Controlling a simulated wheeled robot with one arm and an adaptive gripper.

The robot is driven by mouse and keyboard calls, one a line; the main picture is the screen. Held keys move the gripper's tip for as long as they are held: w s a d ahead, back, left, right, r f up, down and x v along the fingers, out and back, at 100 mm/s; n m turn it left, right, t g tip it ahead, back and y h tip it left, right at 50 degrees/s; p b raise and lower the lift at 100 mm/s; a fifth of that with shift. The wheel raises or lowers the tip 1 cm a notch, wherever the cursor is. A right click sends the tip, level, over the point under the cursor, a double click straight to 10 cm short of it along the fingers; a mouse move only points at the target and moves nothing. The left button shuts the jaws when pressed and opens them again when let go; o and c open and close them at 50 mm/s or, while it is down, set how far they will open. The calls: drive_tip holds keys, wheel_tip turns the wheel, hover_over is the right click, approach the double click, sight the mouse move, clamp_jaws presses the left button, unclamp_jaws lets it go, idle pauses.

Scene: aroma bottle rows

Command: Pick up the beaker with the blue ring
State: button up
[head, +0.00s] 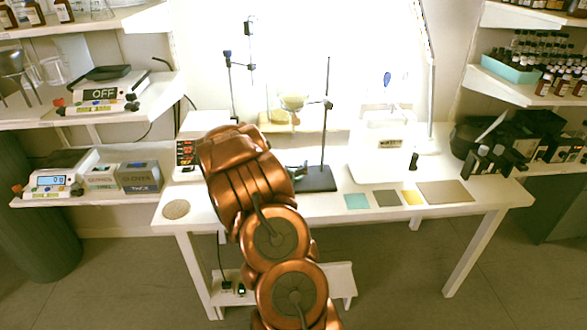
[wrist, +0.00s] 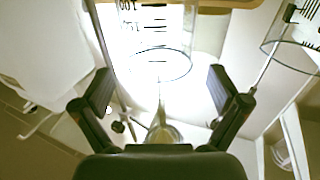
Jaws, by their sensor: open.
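In the wrist view, a clear beaker (wrist: 155,40) with dark graduation marks shows at the top centre, cut off by the frame edge. A dark curved line runs around its lower end; I cannot tell whether it is blue. My gripper (wrist: 160,76) is open, with its two fingers apart to the left and right of the lower end of this beaker in the picture. Nothing is held between them. A second clear vessel (wrist: 297,40) with dark marks is cut off at the top right. In the head view, my arm hides the gripper and whatever is in front of it.
The white table (head: 330,207) holds a retort stand (head: 318,178) and a white balance (head: 380,160). Coloured squares lie along its front right. Shelves left and right carry scales, glassware (head: 55,70), boxes and several bottles (head: 545,85). A round mat (head: 176,209) lies at the table's left.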

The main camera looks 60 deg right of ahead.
sight(294, 156)
drive_tip(key=shift+p+x, duration=0.3)
drive_tip(key=shift+x, duration=1.6)
drive_tip(key=shift+c, duration=0.3)
drive_tip(key=c, duration=1.7)
